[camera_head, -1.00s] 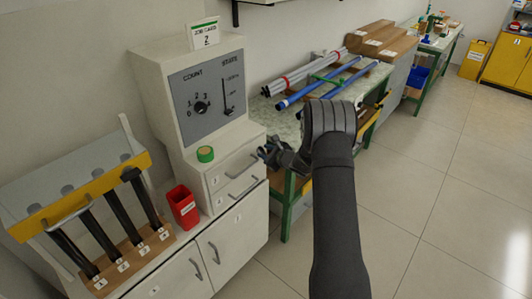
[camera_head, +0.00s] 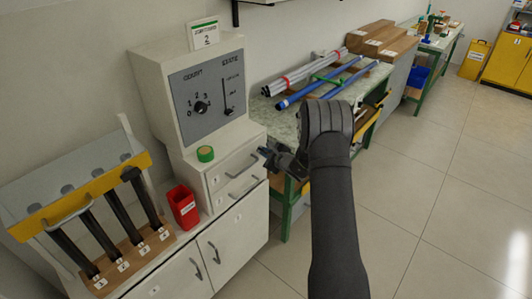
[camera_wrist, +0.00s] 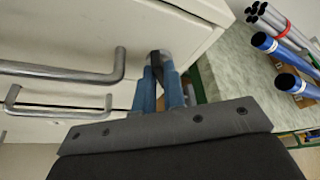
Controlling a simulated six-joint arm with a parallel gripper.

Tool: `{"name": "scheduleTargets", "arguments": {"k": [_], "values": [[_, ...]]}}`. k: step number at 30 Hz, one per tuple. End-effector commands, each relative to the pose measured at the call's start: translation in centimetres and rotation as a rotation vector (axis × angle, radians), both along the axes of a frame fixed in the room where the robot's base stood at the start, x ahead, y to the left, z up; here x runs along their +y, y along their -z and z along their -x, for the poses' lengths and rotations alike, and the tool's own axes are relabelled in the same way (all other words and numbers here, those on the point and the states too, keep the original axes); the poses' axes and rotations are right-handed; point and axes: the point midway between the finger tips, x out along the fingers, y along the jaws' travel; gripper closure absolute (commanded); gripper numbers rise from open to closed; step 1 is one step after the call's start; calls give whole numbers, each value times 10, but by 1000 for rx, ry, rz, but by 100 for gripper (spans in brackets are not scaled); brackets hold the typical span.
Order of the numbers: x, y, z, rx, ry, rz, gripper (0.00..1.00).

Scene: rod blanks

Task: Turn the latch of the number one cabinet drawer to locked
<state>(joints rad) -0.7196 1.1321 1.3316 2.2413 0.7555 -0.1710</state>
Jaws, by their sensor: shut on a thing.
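The number one drawer (camera_head: 232,168) is the upper drawer of the white cabinet, with a "1" label and a bar handle (camera_head: 243,170). In the wrist view its front (camera_wrist: 100,28) fills the upper left. My gripper (camera_head: 267,154) is at the drawer's right edge, beside the handle. In the wrist view, the blue fingers of my gripper (camera_wrist: 161,70) are closed around a dark piece below a grey round part, which looks like the latch (camera_wrist: 159,55). Most of the latch is hidden by the fingers. Its exact angle cannot be told.
The lower drawer (camera_head: 238,187) has its own handle just below. The green-legged bench (camera_head: 283,120) with blue and grey rods is close on the right. Open floor lies at the front right.

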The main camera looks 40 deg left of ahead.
Motion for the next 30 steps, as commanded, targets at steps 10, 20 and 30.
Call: {"name": "scheduleTargets", "arguments": {"k": [10, 20, 30], "values": [[0, 4, 4, -322, 1, 0, 100], [0, 8, 5, -620, 0, 0, 100], [0, 10, 5, -833, 0, -1, 100]]}}
